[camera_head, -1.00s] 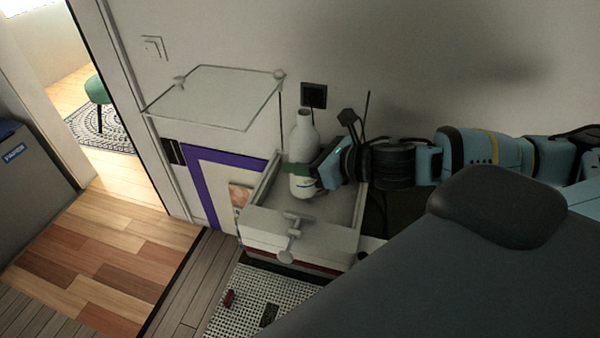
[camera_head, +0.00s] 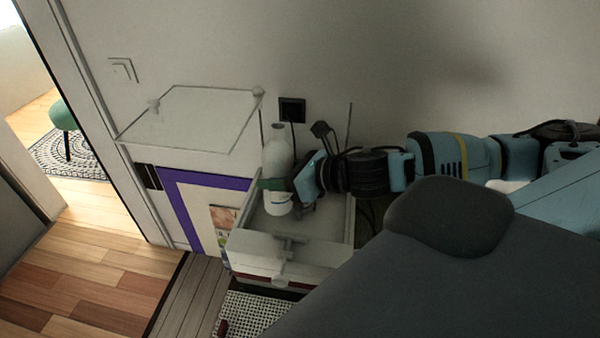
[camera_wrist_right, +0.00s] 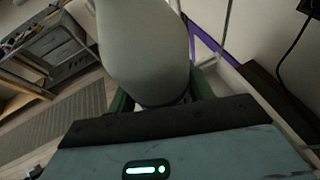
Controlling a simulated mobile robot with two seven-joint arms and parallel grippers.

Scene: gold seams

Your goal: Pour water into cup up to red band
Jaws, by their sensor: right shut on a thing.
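A pale white bottle (camera_head: 277,150) with a narrow neck stands upright over the open grey drawer-like unit against the wall. My right gripper (camera_head: 273,185) comes from the right and is shut around its lower body with green fingers. I cannot tell whether the bottle's base touches the surface below. In the right wrist view the bottle (camera_wrist_right: 145,50) fills the upper middle, between the green fingers of the right gripper (camera_wrist_right: 160,97). No water, cup or red band can be made out. My left gripper is not in view.
The open grey unit (camera_head: 250,246) has knob-like fittings at its front. A clear glass-like panel (camera_head: 190,118) juts from the wall at left. A black socket (camera_head: 292,109) is on the wall behind. Wooden floor (camera_head: 100,275) lies open at lower left.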

